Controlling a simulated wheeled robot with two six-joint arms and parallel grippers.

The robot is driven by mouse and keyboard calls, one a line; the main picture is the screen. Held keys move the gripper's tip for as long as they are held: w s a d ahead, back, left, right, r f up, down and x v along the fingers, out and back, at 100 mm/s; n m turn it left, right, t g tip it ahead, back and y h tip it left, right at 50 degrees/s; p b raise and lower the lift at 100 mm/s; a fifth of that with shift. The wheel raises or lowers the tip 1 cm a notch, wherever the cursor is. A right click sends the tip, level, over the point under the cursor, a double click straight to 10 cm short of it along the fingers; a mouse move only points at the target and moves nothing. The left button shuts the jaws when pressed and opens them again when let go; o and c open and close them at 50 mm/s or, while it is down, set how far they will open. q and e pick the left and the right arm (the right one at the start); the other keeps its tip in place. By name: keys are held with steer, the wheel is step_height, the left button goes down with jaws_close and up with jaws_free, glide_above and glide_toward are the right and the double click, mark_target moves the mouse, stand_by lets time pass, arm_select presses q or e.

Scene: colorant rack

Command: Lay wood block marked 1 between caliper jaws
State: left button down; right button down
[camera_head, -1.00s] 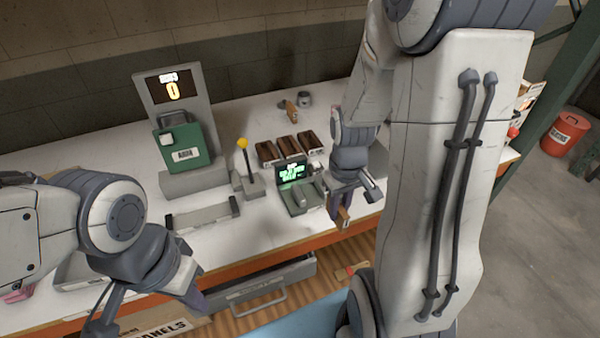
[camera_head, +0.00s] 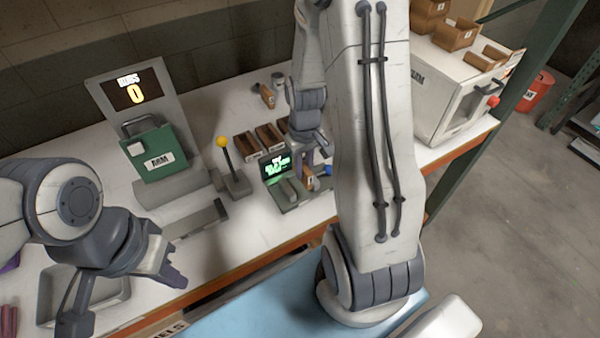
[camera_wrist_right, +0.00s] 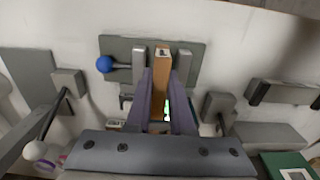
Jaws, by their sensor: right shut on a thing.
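A wood block (camera_wrist_right: 161,70) is between the purple fingers of my right gripper (camera_wrist_right: 161,97), which is shut on it. The block also shows in the head view (camera_head: 308,178), small. In the right wrist view its far end lies between the two grey caliper jaws (camera_wrist_right: 183,64); I cannot tell whether it rests on the caliper base (camera_wrist_right: 205,50). A dark mark shows on its end but is unreadable. The caliper display (camera_head: 275,168) glows green in the head view. My left gripper (camera_head: 172,272) hangs empty over the table's front left; its finger gap is unclear.
A blue-knobbed handle (camera_wrist_right: 106,64) sits beside the caliper. A yellow-knobbed lever (camera_head: 223,143) and wooden trays (camera_head: 247,144) stand nearby. A green case (camera_head: 152,150) is behind to the left. A white machine (camera_head: 450,95) stands at the right.

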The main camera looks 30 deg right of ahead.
steer(key=shift+w+a+f, duration=0.1)
steer(key=shift+w+f, duration=0.3)
steer(key=shift+w, duration=0.25)
step_height(320, 180, down, 4)
steer(key=shift+r+p, duration=0.1)
steer(key=shift+p, duration=0.5)
steer(key=shift+f, duration=0.2)
steer(key=shift+f, duration=0.15)
steer(key=c, duration=1.1)
jaws_free()
